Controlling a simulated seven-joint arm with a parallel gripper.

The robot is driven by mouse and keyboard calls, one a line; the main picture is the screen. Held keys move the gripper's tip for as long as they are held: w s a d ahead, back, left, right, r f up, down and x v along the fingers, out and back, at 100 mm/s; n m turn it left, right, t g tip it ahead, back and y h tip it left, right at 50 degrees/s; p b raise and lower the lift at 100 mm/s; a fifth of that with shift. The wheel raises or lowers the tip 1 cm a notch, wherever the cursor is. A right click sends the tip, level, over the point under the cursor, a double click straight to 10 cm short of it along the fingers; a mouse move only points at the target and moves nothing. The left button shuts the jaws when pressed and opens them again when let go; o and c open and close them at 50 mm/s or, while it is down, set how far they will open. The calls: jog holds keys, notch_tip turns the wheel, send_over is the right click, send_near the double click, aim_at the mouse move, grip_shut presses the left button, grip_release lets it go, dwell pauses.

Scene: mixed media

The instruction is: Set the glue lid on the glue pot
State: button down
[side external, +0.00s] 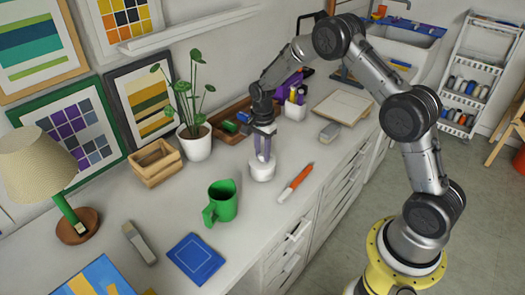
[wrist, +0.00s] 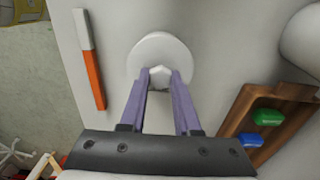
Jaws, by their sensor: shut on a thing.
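My gripper (side external: 263,158) points straight down over the white glue pot (side external: 262,173) on the worktop. In the wrist view its two purple fingers (wrist: 161,74) are closed on a small pale knob of the glue lid (wrist: 158,50), a round white disc seen from above. The lid covers the view of the pot there. In the side view the lid and pot look like one short white cylinder, so I cannot tell whether the lid touches the pot or hovers just above it.
An orange-and-white marker (side external: 295,183) lies right of the pot. A green mug (side external: 221,202) stands in front, left. A potted plant (side external: 197,146) and a wooden tray (wrist: 240,118) with green and blue items are behind. The worktop around the pot is clear.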

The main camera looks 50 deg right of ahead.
aim_at(262, 155)
jog(key=shift+f, duration=0.1)
jog(key=c, duration=0.5)
grip_release()
jog(key=shift+c, duration=1)
jog(key=shift+r, duration=3)
